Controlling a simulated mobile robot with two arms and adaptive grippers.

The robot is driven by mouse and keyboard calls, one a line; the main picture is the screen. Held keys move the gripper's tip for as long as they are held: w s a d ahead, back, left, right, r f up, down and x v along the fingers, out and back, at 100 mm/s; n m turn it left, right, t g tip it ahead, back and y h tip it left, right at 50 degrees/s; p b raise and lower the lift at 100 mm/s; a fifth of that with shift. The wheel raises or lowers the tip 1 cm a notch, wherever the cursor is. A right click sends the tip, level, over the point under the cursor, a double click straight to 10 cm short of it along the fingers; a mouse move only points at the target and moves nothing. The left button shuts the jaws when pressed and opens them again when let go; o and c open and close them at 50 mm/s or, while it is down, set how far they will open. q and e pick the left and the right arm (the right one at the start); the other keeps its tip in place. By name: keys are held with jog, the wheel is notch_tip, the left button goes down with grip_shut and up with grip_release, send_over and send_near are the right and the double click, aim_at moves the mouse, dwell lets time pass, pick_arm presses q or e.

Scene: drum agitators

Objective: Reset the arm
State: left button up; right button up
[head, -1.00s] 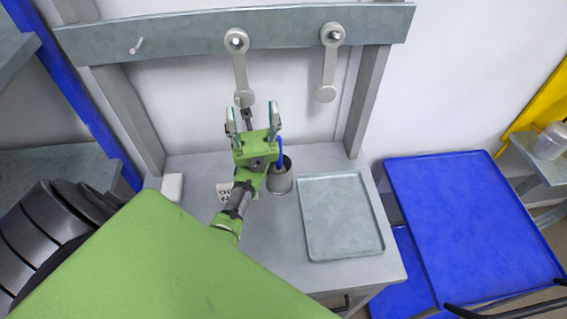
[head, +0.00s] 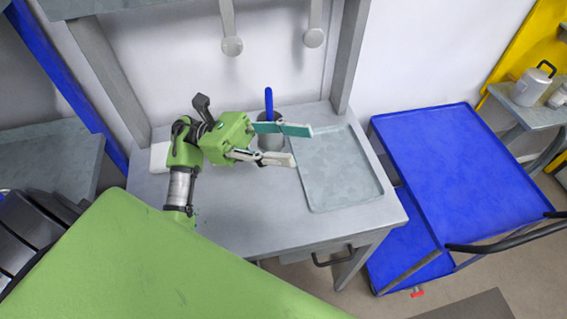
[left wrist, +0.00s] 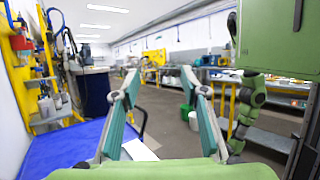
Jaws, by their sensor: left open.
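My left gripper (head: 303,146) is open and empty in the head view. Its fingers point right, above the grey workbench, with the tips near the left edge of the grey metal tray (head: 342,172). In the left wrist view the two fingers (left wrist: 158,78) stand well apart with nothing between them. My right gripper does not show in the head view; a green arm link of mine shows at the right of the left wrist view. A metal cup (head: 268,141) with a blue handle (head: 268,103) in it stands on the bench behind the gripper, partly hidden by it.
Two grey agitator levers (head: 230,30) (head: 314,30) hang on the wall frame. A blue cart (head: 455,175) stands right of the workbench (head: 255,228). A metal can (head: 531,88) sits on a side shelf at the far right. The front of the bench is clear.

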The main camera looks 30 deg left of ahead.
pick_arm(q)
jog(key=shift+s+d+f+n+t+y, duration=0.15)
jog(key=shift+f+n+t+y, duration=0.25)
jog(key=shift+f+t, duration=0.15)
jog(key=shift+s+d+f+n+t+y, duration=0.1)
jog(key=shift+f+n+t+y, duration=0.2)
jog(key=shift+f+t+y, duration=0.25)
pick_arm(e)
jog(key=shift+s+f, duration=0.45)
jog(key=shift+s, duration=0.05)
pick_arm(q)
jog(key=shift+r, duration=0.15)
